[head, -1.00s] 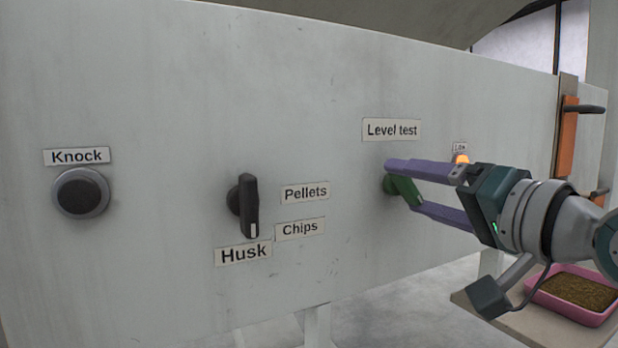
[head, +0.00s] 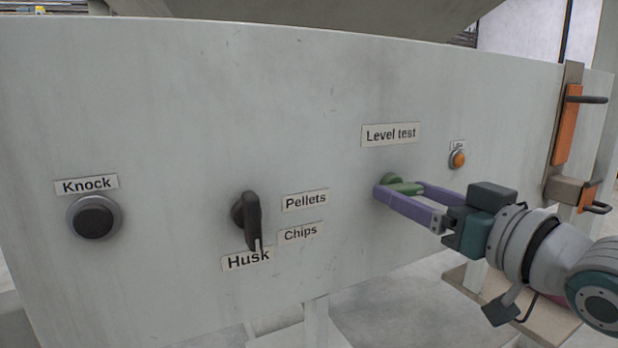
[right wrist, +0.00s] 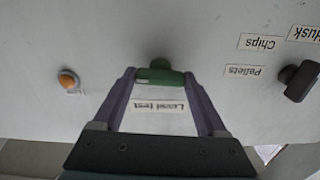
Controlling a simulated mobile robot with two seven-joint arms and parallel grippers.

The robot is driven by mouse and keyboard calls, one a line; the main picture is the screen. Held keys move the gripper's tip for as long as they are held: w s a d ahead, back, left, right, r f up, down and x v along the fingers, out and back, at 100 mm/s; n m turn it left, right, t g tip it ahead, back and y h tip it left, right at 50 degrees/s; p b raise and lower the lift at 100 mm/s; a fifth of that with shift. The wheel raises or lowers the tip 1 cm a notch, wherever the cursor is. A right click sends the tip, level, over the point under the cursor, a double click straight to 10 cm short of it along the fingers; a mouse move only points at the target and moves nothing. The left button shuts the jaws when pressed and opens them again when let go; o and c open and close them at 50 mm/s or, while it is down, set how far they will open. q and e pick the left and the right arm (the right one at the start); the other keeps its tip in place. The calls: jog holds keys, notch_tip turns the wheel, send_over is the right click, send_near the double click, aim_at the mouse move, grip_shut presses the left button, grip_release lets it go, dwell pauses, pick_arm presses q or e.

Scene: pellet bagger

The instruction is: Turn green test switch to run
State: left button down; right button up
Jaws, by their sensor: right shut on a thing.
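The green switch (head: 403,187) is mounted on the grey panel, just below the "Level test" label (head: 391,134). Its handle lies roughly level in the head view. My right gripper (head: 400,190) is shut on the handle, with one purple finger at each end of it. In the right wrist view the green switch (right wrist: 160,76) sits between the two fingertips, and the label (right wrist: 160,107) appears upside down. No "run" mark is readable near the switch. My left gripper is in neither view.
An orange lamp (head: 457,160) is right of the switch. A black selector knob (head: 247,220) with Pellets, Chips and Husk labels and a black Knock button (head: 94,217) are to the left. An orange latch (head: 567,124) is at the panel's right edge.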

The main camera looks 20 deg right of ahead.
jog(key=shift+n, duration=0.4)
jog(key=o, duration=1.3)
jog(key=s+p, duration=0.2)
jog(key=s, duration=0.8)
jog(key=shift+d, duration=0.4)
jog(key=shift+w, duration=0.1)
